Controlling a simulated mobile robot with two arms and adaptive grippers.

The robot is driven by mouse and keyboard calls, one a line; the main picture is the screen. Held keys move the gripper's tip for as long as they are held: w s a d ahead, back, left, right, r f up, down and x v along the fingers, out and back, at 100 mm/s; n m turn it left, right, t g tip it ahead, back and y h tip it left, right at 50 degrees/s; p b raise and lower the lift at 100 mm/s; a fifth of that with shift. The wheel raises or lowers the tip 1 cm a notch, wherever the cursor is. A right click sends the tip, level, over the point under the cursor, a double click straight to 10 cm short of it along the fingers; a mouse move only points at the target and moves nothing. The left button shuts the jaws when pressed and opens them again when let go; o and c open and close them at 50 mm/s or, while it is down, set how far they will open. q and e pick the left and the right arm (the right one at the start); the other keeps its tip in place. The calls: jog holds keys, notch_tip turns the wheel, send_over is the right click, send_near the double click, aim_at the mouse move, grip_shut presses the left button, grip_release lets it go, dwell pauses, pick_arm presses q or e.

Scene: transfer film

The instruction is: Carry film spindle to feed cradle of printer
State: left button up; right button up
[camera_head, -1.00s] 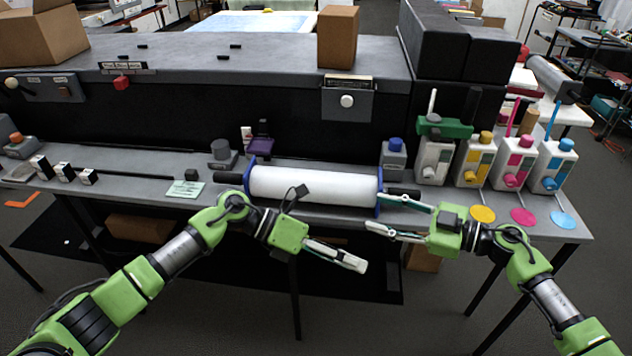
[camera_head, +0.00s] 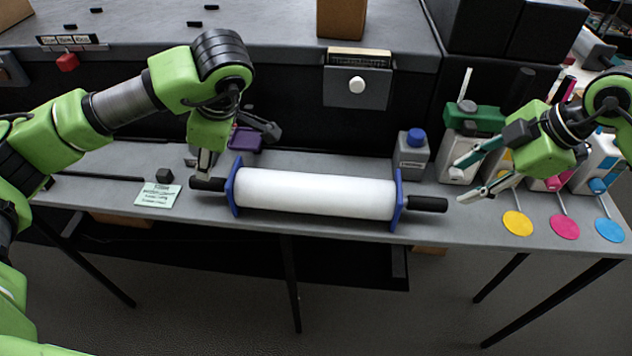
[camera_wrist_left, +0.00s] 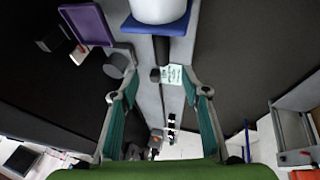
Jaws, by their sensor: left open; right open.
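The film spindle (camera_head: 315,194) is a white roll with blue end plates and black end handles. It lies lengthwise on the grey bench; its left end shows at the top of the left wrist view (camera_wrist_left: 160,10). My left gripper (camera_head: 205,170) points down over the left black handle; in the left wrist view its open fingers (camera_wrist_left: 159,94) stand apart on either side of the handle's line. My right gripper (camera_head: 459,181) is open and empty, just right of the right handle's end. I cannot make out a feed cradle; a large dark machine (camera_head: 270,105) stands behind.
Ink bottles and yellow, magenta and cyan discs (camera_head: 565,226) are at the bench's right. A grey bottle with a blue cap (camera_head: 411,155) stands behind the spindle. A purple object (camera_head: 246,139) and a pale green note (camera_head: 158,194) are near my left gripper. The bench's front edge is close.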

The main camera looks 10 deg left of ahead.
aim_at(206, 183)
pick_arm(q)
jog(key=x, duration=1.3)
jog(key=shift+s+a+f, duration=0.1)
jog(key=shift+f, duration=0.3)
pick_arm(e)
jog(key=x, duration=1.3)
jog(key=shift+a+f, duration=0.2)
jog(key=shift+f, duration=0.15)
jog(key=shift+s, duration=0.1)
pick_arm(q)
grip_shut()
pick_arm(e)
grip_shut()
pick_arm(q)
jog(key=shift+w+r, duration=0.25)
jog(key=shift+r, duration=0.05)
pick_arm(e)
jog(key=shift+w+r, duration=0.25)
jog(key=shift+r, duration=0.1)
